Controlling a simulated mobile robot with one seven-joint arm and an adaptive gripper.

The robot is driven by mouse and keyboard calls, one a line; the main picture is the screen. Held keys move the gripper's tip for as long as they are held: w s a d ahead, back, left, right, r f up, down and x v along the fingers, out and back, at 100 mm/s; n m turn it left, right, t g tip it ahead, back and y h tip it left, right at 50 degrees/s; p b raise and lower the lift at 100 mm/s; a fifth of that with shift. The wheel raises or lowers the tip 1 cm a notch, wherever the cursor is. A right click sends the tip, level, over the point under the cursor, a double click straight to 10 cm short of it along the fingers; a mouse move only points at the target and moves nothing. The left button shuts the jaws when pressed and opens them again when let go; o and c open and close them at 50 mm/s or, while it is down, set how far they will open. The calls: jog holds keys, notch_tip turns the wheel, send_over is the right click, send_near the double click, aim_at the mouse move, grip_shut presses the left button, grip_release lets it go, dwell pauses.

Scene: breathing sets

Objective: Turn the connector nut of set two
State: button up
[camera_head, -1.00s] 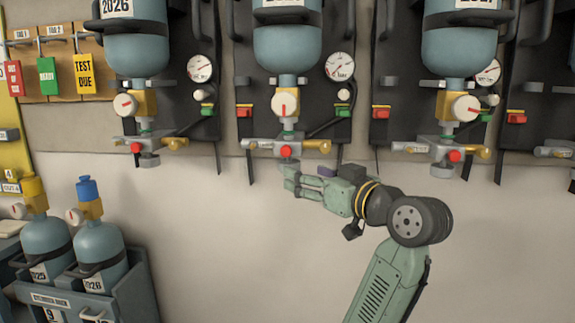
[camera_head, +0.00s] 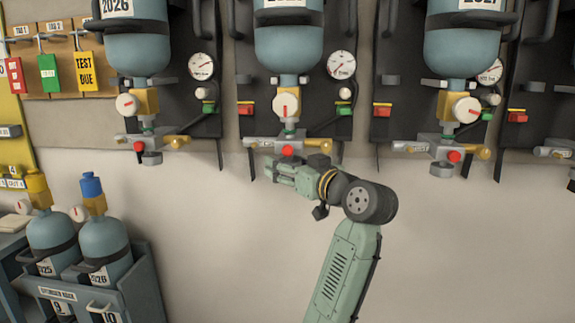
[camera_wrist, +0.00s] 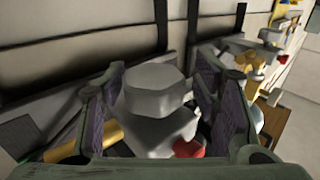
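The middle breathing set (camera_head: 289,50) hangs on the wall with a grey valve block and red knob (camera_head: 288,151) at its bottom. Its connector nut is hidden behind my gripper (camera_head: 270,169) in the head view. In the wrist view the grey six-sided nut (camera_wrist: 155,88) shows between the purple-padded fingers of my gripper (camera_wrist: 155,108). The fingers are open, one on each side of the nut, with a gap seen on the right; contact on the left is unclear. No set number is readable.
Similar sets hang on the left (camera_head: 136,45) and right (camera_head: 466,45), each with a nut underneath. A rack (camera_head: 133,280) with two cylinders stands at lower left. Coloured tags (camera_head: 86,72) hang at upper left. The wall below the sets is bare.

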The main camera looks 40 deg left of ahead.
jog(key=c, duration=0.9)
jog(key=shift+t, duration=0.5)
